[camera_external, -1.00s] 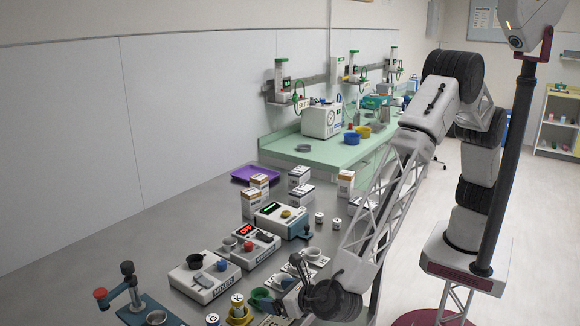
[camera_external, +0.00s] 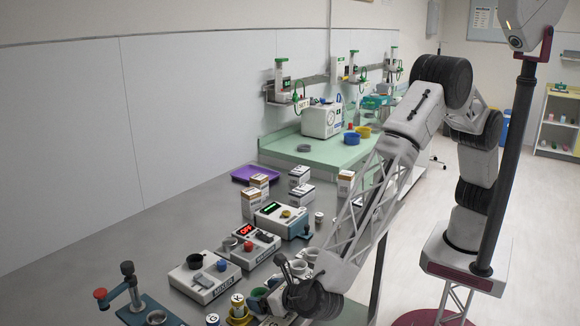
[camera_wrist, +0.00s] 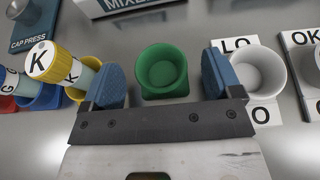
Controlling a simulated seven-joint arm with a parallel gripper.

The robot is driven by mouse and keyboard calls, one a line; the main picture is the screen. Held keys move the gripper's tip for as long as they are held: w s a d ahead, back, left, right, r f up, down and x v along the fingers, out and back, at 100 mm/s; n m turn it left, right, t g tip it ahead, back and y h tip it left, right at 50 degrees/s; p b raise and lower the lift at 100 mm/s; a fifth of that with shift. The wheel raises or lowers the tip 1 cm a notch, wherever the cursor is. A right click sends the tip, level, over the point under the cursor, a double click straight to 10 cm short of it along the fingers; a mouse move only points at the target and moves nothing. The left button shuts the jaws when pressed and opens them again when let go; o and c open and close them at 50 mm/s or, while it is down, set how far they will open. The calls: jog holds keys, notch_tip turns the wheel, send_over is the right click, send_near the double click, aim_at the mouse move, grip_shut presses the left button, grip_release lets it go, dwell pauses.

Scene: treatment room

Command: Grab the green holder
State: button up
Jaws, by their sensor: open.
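The green holder (camera_wrist: 162,72) is a round cup on a squarish base, upright on the grey table, and it looks empty in the wrist view. In the external view it is a small green shape (camera_external: 257,296), partly hidden by my arm's end. My gripper (camera_wrist: 165,80) is open, with one blue fingertip to the left of the holder and the other to its right. A gap shows on each side, and the fingers look apart from the holder.
Close on the left stand a tilted vial marked K (camera_wrist: 48,62) in a yellow holder (camera_wrist: 92,66) and a blue holder (camera_wrist: 46,98). Close on the right is a white cup (camera_wrist: 258,70) on a lettered card. The mixer (camera_external: 205,277) stands beyond.

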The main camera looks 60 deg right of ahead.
jog(key=c, duration=1.4)
jog(key=shift+r, duration=0.15)
jog(key=shift+r, duration=1.4)
jog(key=shift+s+d+r, duration=0.1)
jog(key=shift+d+r, duration=0.05)
jog(key=shift+r, duration=0.15)
jog(key=s+d, duration=0.2)
jog(key=d, duration=0.2)
jog(key=s+d+r, duration=0.1)
jog(key=s+d, duration=0.1)
jog(key=d, duration=0.3)
jog(key=s+d, duration=0.3)
jog(key=d, duration=0.2)
jog(key=shift+r, duration=0.2)
